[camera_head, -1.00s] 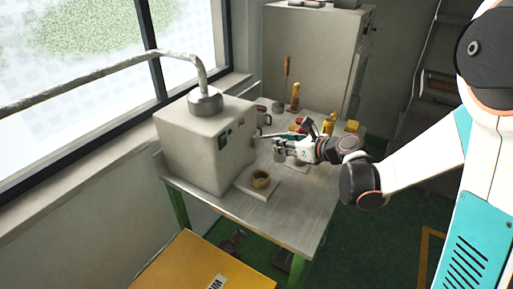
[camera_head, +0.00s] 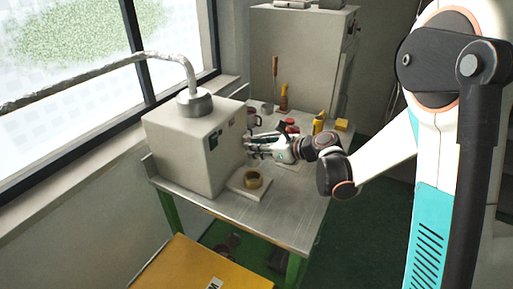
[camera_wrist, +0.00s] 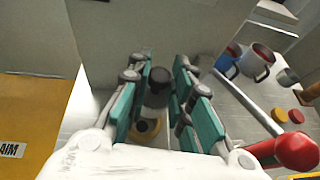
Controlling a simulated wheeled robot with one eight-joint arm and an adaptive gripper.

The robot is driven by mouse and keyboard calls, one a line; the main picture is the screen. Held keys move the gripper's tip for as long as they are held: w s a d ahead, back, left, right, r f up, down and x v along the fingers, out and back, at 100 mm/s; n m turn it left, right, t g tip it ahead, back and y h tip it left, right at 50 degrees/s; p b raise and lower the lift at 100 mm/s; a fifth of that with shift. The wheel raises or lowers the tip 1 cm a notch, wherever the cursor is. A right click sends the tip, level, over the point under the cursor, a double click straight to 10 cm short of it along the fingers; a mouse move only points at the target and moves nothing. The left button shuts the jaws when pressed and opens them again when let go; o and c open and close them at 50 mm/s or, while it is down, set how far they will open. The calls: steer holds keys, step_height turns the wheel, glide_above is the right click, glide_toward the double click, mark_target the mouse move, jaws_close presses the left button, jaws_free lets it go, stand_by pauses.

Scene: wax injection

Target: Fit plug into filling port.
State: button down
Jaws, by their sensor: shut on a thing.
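The wax machine (camera_head: 195,150) is a pale grey box on the table. Its front face also shows in the wrist view (camera_wrist: 110,40). My gripper (camera_head: 248,145) is right up against that face in the head view. In the wrist view my gripper (camera_wrist: 160,85) has its teal-padded fingers on either side of a dark-topped grey cylinder, which I take to be the plug (camera_wrist: 157,88). The filling port is hidden behind my fingers and the cylinder, so I cannot tell whether the plug is in it or only in front of it.
A tape roll (camera_head: 253,180) lies on a pale block in front of the machine. A red-ended tool (camera_wrist: 295,152) shows at the wrist view's right. The table's front right is clear.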

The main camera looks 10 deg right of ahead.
steer(key=shift+f+b, duration=1.65)
steer(key=shift+f, duration=0.55)
steer(key=shift+f+b, duration=2.25)
steer(key=shift+f, duration=0.05)
stand_by(0.4)
steer(key=c, duration=1.3)
jaws_free()
steer(key=shift+c, duration=0.2)
steer(key=v, duration=1.2)
steer(key=shift+d, duration=0.1)
